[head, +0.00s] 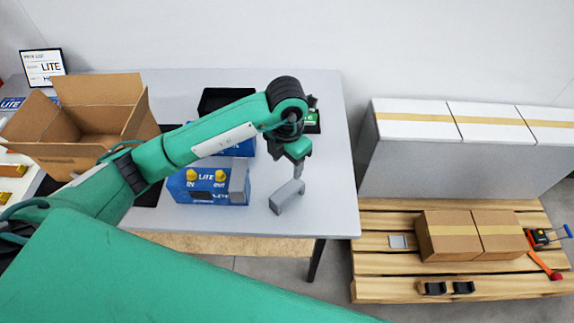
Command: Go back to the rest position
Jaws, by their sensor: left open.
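My left arm reaches in from the left across the table (325,205). My left gripper (298,172) points down just above a small grey bracket-like part (287,197) on the table. Whether it touches the part cannot be told. The gripper is open. A blue LITE analyser box (212,196) with yellow IN and OUT fittings stands to its left, a grey piece on its right side. My arm partly hides a second blue unit behind it. My right gripper is not in view; a large green arm link of mine fills the lower left.
An open cardboard box (75,152) stands at the table's left, near a LITE sign (44,66). A black tray (225,98) lies at the back. Right of the table, a wooden pallet (390,285) holds cartons (448,236) and tools. The table's right end is clear.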

